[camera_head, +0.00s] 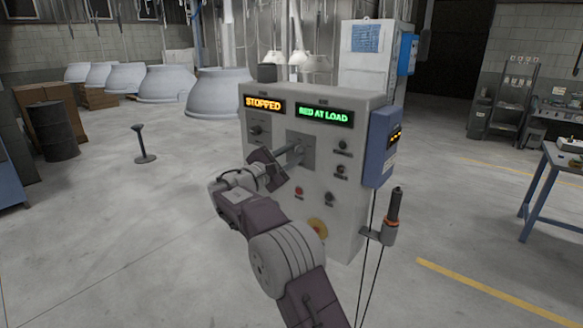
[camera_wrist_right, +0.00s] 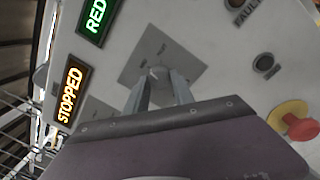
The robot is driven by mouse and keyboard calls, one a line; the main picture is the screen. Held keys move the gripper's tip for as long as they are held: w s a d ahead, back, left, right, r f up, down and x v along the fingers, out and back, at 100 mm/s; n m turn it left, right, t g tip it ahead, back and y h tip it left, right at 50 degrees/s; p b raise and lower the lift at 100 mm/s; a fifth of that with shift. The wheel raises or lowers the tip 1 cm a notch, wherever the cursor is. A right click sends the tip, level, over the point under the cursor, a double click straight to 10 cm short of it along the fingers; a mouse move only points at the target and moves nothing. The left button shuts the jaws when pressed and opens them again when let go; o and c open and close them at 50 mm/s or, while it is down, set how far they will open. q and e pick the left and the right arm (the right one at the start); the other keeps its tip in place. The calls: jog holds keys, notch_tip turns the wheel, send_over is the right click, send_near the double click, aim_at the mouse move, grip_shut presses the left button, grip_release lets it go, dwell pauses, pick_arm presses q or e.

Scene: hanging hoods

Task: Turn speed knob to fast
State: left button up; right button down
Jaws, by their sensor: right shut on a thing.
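The grey control panel (camera_head: 345,200) stands in the middle of the head view. The orange display (camera_head: 264,105) reads STOPPED and the green display (camera_head: 323,116) reads RED AT LOAD. My left gripper is not in view.
Several small controls sit beside the plate, and a red and yellow stop button (camera_head: 317,228) is below. A blue box (camera_head: 381,145) and a hanging handle (camera_head: 392,212) are at the panel's right side. Open floor lies on both sides.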

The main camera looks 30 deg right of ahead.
jog(key=m+b, duration=0.2)
jog(key=m, duration=0.1)
jog(key=shift+f, duration=0.25)
jog(key=m+b, duration=0.1)
jog(key=m, duration=0.1)
jog(key=shift+w+r+m+g, duration=0.1)
jog(key=shift+m+g, duration=0.2)
jog(key=shift+m, duration=0.1)
jog(key=shift+r+m+b, duration=0.15)
jog(key=shift+m+b, duration=0.3)
jog(key=shift+m, duration=0.75)
jog(key=shift+r+m+b, duration=0.1)
jog(key=shift+m+b, duration=0.3)
jog(key=shift+m, duration=0.8)
jog(key=c, duration=1.2)
grip_release()
jog(key=shift+o, duration=0.6)
jog(key=shift+w, duration=0.1)
